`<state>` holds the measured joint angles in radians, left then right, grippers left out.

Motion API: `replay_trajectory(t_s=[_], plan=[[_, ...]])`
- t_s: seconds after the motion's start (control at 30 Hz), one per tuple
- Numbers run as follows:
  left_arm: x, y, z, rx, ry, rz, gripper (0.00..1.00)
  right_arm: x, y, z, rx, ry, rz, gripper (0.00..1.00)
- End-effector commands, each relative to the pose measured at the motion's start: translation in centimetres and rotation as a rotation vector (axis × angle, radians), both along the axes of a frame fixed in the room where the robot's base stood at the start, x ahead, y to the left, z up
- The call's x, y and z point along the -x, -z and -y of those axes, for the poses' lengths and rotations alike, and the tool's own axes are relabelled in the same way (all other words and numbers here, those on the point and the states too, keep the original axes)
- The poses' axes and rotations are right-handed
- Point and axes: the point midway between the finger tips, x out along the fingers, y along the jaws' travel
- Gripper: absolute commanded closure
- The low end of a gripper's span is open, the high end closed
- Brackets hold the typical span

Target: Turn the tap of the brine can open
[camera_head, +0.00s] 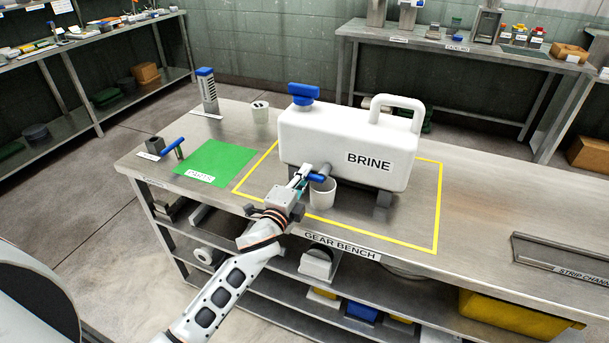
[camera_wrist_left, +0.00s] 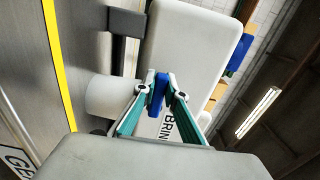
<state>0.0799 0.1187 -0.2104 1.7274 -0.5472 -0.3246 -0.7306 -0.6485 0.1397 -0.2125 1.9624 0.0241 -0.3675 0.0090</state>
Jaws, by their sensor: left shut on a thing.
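The white brine can (camera_head: 340,145), marked BRINE, stands on its feet inside the yellow outline on the bench. It has a blue cap on top and a white handle. Its tap has a blue lever (camera_head: 316,177) low on the near face. My left gripper (camera_head: 303,178) is at the tap. In the left wrist view its teal fingers are shut on the blue lever (camera_wrist_left: 157,95). A white cup (camera_head: 322,194) stands below the tap, and it also shows in the left wrist view (camera_wrist_left: 108,97). The spout is partly hidden. My right gripper is not in view.
A green mat (camera_head: 215,162) lies left of the outline. A small blue-handled valve piece (camera_head: 172,148), a blue-topped grey post (camera_head: 207,90) and a white pot (camera_head: 260,111) stand nearby.

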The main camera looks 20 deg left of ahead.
Motion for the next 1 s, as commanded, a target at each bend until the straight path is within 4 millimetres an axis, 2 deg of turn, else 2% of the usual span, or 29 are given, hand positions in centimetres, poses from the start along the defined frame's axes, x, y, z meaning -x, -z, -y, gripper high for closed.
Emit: replay_trajectory(t_s=[0.13, 0.17, 0.2, 0.7, 0.87, 1.0], plan=[[0.0, 0.1, 0.0, 0.003, 0.001, -0.001, 1.00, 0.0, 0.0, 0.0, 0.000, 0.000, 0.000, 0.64], [0.0, 0.1, 0.1, 0.003, 0.001, -0.001, 0.81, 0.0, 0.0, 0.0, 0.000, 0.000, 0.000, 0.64], [0.0, 0.1, 0.0, 0.003, 0.001, -0.001, 0.71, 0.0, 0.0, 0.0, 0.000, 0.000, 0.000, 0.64], [0.0, 0.0, 0.0, -0.033, 0.001, -0.001, 0.71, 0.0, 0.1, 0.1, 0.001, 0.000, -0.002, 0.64], [0.0, -1.1, 0.1, -0.228, 0.002, 0.011, 0.71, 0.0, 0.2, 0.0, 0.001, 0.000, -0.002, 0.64], [0.0, -2.4, 0.6, -0.506, 0.003, 0.023, 0.71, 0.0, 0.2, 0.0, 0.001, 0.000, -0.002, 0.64]])
